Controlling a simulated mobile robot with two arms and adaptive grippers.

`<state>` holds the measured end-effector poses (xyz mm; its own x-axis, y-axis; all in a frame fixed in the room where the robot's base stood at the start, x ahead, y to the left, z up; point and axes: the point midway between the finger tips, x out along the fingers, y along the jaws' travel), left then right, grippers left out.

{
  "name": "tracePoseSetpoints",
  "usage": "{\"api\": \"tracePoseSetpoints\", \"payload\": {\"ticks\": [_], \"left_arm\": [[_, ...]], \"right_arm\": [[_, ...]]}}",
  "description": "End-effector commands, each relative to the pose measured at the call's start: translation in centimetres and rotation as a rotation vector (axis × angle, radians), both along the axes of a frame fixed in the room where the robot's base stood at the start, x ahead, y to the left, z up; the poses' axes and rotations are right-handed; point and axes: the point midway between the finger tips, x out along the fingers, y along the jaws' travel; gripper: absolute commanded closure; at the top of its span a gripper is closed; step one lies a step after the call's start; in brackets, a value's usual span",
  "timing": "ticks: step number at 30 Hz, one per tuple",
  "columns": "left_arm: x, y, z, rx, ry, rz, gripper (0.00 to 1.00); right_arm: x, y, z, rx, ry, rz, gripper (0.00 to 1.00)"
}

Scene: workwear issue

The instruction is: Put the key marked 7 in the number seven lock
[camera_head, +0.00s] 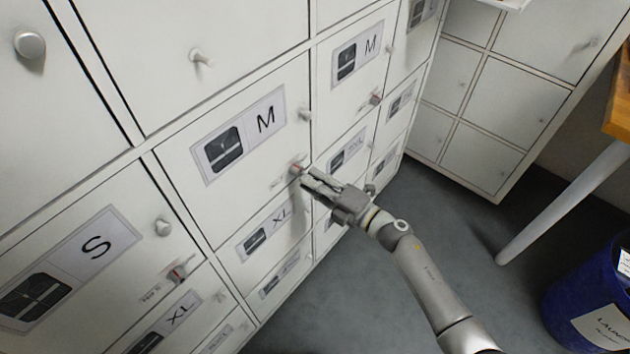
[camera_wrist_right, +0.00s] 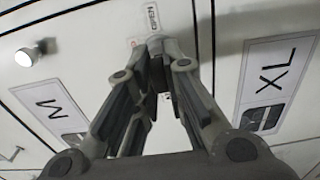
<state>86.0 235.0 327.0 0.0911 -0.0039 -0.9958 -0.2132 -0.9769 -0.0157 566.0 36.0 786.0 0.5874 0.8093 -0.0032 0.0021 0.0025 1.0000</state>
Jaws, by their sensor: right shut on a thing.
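My right gripper (camera_head: 308,181) is at the front of the locker door marked M, with its fingertips close to a small lock with a reddish spot (camera_head: 297,168) at the door's lower right. In the right wrist view the fingertips (camera_wrist_right: 158,48) come together against the white door front, beside a small printed label (camera_wrist_right: 140,16). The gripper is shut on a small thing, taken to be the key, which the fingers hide. Its mark cannot be read, nor can the lock's number. I cannot tell whether the key is inside the lock. My left gripper is not in view.
Round knobs stick out of the doors, one (camera_head: 305,115) above the gripper. Other locks with red marks sit on the S door (camera_head: 177,273) and the upper M door (camera_head: 376,98). A blue bin (camera_head: 575,300) and a table leg (camera_head: 560,205) stand right, beyond clear grey floor.

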Motion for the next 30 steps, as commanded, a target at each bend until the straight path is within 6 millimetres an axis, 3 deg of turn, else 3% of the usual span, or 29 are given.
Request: {"api": "tracePoseSetpoints", "payload": {"ticks": [30], "left_arm": [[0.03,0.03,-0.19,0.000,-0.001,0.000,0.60]], "right_arm": [[0.48,0.66,0.06,0.001,-0.001,0.000,1.00]]}}
